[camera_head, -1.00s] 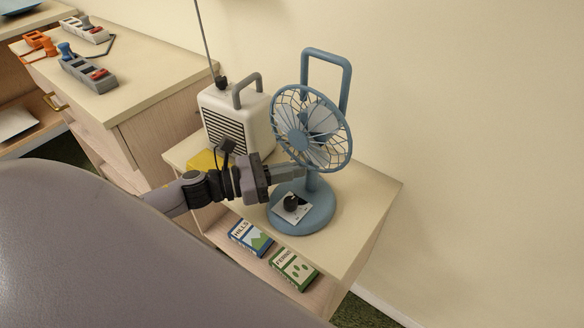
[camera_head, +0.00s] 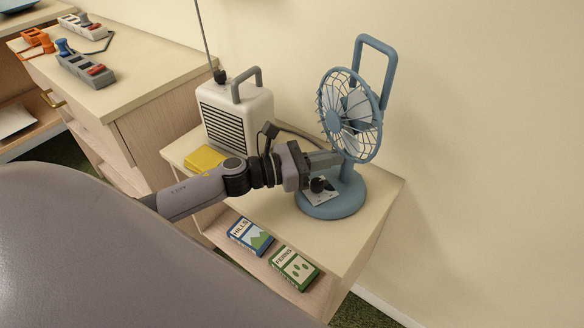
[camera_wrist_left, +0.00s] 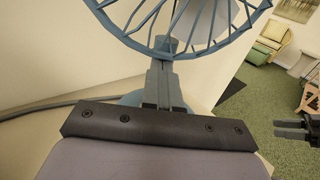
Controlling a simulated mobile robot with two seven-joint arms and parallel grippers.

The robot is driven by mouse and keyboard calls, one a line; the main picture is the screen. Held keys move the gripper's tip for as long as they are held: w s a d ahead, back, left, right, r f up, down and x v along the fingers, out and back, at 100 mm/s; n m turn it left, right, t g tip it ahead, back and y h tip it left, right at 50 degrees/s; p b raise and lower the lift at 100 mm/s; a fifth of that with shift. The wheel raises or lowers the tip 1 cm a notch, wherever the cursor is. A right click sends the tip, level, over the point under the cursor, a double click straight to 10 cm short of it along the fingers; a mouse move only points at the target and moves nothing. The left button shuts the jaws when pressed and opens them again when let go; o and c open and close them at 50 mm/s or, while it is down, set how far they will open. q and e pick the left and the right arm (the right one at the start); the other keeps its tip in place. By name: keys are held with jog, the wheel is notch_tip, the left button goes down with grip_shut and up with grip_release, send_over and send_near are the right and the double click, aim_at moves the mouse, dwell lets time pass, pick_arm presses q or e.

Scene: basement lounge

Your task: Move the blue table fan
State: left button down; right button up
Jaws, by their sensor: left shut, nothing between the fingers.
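The blue table fan (camera_head: 335,203) stands upright on the right part of the low wooden table (camera_head: 345,243). Its round cage faces the front left, and a loop handle rises behind it. My left gripper (camera_head: 332,159) is shut and empty. Its fingertips are at the fan's post from the left, just below the cage, seemingly touching it. In the left wrist view the closed fingers (camera_wrist_left: 160,75) point at the post under the fan's cage (camera_wrist_left: 205,20). Part of my right gripper (camera_wrist_left: 290,129) seems to show at that view's right edge.
A white heater-like box with a grey handle (camera_head: 237,112) and a yellow object (camera_head: 204,158) stand left of the fan. Two small boxes, blue (camera_head: 250,236) and green (camera_head: 295,268), lie on the shelf below. The wall is close behind the fan.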

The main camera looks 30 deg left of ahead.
pick_arm(q)
jog(key=x, duration=0.4)
jog(key=shift+w+d+b, duration=0.15)
jog(key=shift+b, duration=0.2)
jog(key=shift+w+d, duration=0.5)
pick_arm(e)
jog(key=shift+w+f, duration=0.15)
jog(key=shift+f, duration=0.05)
jog(key=shift+a+f, duration=0.1)
